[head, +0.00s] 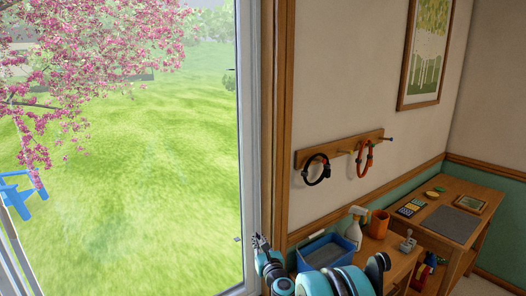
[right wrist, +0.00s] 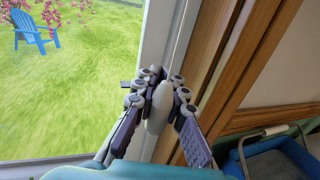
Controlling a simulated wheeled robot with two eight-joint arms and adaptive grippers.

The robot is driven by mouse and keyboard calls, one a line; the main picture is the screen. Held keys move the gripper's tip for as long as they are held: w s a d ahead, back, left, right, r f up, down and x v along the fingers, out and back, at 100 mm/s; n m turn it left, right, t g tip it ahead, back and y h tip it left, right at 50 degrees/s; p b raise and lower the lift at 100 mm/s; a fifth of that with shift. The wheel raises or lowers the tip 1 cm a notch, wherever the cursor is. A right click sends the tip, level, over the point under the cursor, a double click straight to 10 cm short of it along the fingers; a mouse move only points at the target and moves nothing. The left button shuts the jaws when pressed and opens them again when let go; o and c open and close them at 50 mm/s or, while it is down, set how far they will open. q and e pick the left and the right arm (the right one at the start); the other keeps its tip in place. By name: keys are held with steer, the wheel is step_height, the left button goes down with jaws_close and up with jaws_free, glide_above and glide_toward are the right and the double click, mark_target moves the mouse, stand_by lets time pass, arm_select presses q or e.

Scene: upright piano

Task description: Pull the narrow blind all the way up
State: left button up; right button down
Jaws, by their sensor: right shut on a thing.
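My right gripper (head: 261,243) is at the right side of the window frame, low in the head view. In the right wrist view its fingers (right wrist: 161,88) are shut around a slim white pull (right wrist: 159,108). A thin pale cord (right wrist: 184,32) seems to run upward from the pull along the frame. The pull is partly hidden by the fingers. The blind itself does not show in either view; the visible glass is uncovered. My left gripper is not in view.
The white window frame (head: 246,140) and wooden trim (head: 275,120) stand close to my right gripper. To the right, a wooden table holds a blue tray (head: 325,251), a spray bottle (head: 355,229) and an orange cup (head: 378,224). A peg rail (head: 340,149) hangs above.

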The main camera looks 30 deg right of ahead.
step_height(320, 180, down, 9)
stand_by(0.5)
